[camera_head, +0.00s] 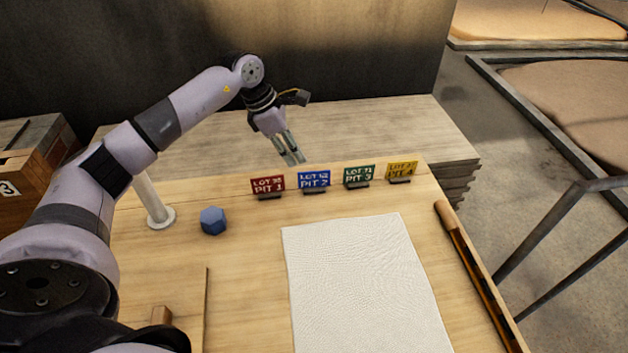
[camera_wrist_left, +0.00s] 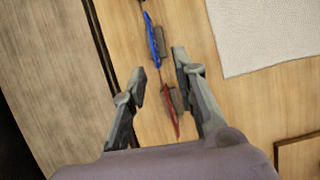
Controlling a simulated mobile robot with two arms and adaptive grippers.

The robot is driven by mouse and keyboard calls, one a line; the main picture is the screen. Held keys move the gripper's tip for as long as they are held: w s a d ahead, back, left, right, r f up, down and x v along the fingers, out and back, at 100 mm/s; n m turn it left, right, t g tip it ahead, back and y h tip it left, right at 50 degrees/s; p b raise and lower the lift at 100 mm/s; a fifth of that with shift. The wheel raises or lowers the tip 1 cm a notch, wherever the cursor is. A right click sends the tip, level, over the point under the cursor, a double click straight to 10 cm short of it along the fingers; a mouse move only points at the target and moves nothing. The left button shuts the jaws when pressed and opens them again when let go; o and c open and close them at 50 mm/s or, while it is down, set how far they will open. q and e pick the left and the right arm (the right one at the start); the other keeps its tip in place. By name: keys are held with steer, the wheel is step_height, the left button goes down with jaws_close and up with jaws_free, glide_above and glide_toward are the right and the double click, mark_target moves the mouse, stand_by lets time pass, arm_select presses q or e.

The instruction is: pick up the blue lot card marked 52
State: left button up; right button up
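The blue lot card (camera_head: 314,179) stands upright in a small dark holder near the back edge of the table, second from the left in a row of cards. Its lower line reads PIT 2; its lot number is too small to read surely. My left gripper (camera_head: 294,161) is open and empty, above and behind the red and blue cards. In the left wrist view, the blue card (camera_wrist_left: 151,40) lies just beyond the fingertips of my left gripper (camera_wrist_left: 158,68). The red card (camera_wrist_left: 170,112) shows between the fingers. My right gripper is out of view.
A red card (camera_head: 267,184) stands left of the blue one; a green card (camera_head: 359,175) and yellow card (camera_head: 401,170) stand right. A white textured cloth (camera_head: 365,285) lies in front. A blue faceted block (camera_head: 213,221) and a white post (camera_head: 153,201) stand left.

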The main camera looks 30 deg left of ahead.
arm_select(q)
glide_toward(314, 187)
steer(key=shift+d+r, duration=0.1)
steer(key=shift+d, duration=0.4)
steer(key=shift+d+f+p, duration=0.15)
steer(key=shift+f+p, duration=0.15)
steer(key=shift+f, duration=0.2)
steer(key=f, duration=0.1)
steer(key=w+d+f, duration=0.1)
steer(key=f, duration=0.1)
steer(key=w+f+p, duration=0.1)
steer(key=shift+w+d+f, duration=0.1)
steer(key=shift+d+f, duration=0.05)
steer(key=shift+d, duration=0.2)
steer(key=shift+f, duration=0.2)
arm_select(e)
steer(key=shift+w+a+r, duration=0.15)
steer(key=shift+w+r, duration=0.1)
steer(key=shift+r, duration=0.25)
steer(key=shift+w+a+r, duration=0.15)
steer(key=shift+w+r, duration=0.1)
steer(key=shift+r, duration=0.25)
arm_select(q)
steer(key=shift+c, duration=0.4)
steer(key=c, duration=0.5)
jaws_close()
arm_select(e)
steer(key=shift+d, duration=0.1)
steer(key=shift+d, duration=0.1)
